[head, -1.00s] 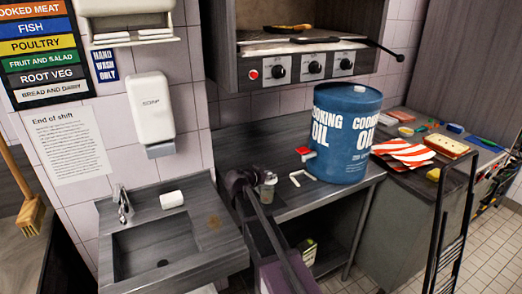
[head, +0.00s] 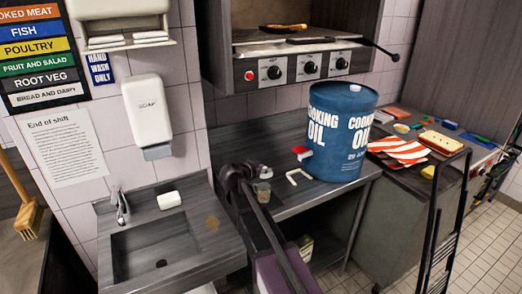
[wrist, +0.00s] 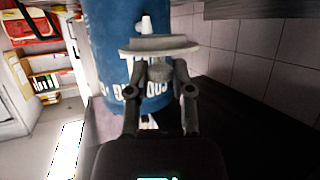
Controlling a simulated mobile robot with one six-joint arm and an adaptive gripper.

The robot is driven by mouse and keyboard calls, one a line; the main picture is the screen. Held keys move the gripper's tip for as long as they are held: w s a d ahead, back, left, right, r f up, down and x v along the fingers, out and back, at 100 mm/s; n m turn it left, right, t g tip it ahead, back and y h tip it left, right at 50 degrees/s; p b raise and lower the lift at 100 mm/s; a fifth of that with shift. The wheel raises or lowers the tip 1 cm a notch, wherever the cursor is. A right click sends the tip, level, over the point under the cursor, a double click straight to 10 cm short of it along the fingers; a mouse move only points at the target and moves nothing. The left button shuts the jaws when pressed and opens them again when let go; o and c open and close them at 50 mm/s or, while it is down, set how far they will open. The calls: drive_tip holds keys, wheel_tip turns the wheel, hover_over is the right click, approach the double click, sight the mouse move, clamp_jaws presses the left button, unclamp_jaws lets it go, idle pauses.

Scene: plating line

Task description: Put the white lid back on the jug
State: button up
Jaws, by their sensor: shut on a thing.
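My gripper (wrist: 160,95) is shut on the white lid (wrist: 158,44), which looks pale grey and is seen nearly edge-on beyond the fingertips in the wrist view. In the head view my gripper (head: 246,176) is dark and hangs over the left part of the worktop, left of the oil drum. A small, pale container (head: 263,190), perhaps the jug, stands right beside it, partly hidden by my arm. I cannot tell whether the lid touches it.
A blue cooking oil drum (head: 340,130) with a red-handled tap (head: 302,152) stands on the worktop (head: 300,205). A white bent piece (head: 297,176) lies before it. A sink (head: 160,245) with white soap (head: 169,200) is at left. A striped cloth (head: 400,149) lies at right.

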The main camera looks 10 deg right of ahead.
sight(263, 175)
drive_tip(key=r+p, duration=0.6)
drive_tip(key=r, duration=0.1)
drive_tip(key=shift+s+a+r, duration=0.1)
drive_tip(key=shift+s+a, duration=0.1)
drive_tip(key=shift+a, duration=0.05)
drive_tip(key=shift+f+b, duration=6.3)
drive_tip(key=shift+f, duration=0.05)
drive_tip(key=shift+f, duration=0.1)
drive_tip(key=o, duration=0.8)
